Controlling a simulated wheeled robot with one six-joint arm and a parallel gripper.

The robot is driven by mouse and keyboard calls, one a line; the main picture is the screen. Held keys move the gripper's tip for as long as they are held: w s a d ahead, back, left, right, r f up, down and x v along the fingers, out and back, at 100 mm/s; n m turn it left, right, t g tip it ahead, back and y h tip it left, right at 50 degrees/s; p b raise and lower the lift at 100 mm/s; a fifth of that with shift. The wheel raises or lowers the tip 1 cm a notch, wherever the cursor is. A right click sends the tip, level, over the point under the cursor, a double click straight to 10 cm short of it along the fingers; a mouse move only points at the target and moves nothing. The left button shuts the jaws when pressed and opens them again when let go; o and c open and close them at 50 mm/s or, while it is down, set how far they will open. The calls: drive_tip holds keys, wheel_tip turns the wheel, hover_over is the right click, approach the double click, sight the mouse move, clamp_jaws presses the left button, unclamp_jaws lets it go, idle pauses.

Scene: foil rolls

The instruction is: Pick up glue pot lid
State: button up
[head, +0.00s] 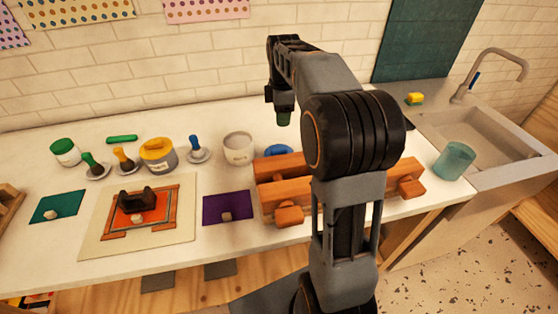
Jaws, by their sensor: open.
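A round blue piece (279,150), which looks like the glue pot lid, lies on the counter behind the wooden press, its near side partly hidden. A pale grey pot (238,150) with an open top stands just left of it. My gripper (283,119) hangs pointing down above the blue piece, apart from it and open. Its fingers are small and dark here, and nothing shows held in them.
A wooden press (285,196) lies in front of the blue piece, partly behind my arm. A yellow-topped pot (158,153), a green-lidded pot (65,152) and several small brushes stand left. A teal cup (454,161) stands right, by the sink (485,140).

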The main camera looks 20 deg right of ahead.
wheel_tip(320, 180, down, 2)
drive_tip(key=w+d+n, duration=0.1)
drive_tip(key=w, duration=0.1)
hover_over(283, 149)
drive_tip(key=shift+n, duration=0.3)
wheel_tip(283, 149, down, 7)
drive_tip(key=shift+b, duration=0.35)
drive_tip(key=shift+w+f, duration=0.1)
drive_tip(key=shift+f, duration=3.1)
drive_tip(key=shift+c, duration=0.3)
clamp_jaws()
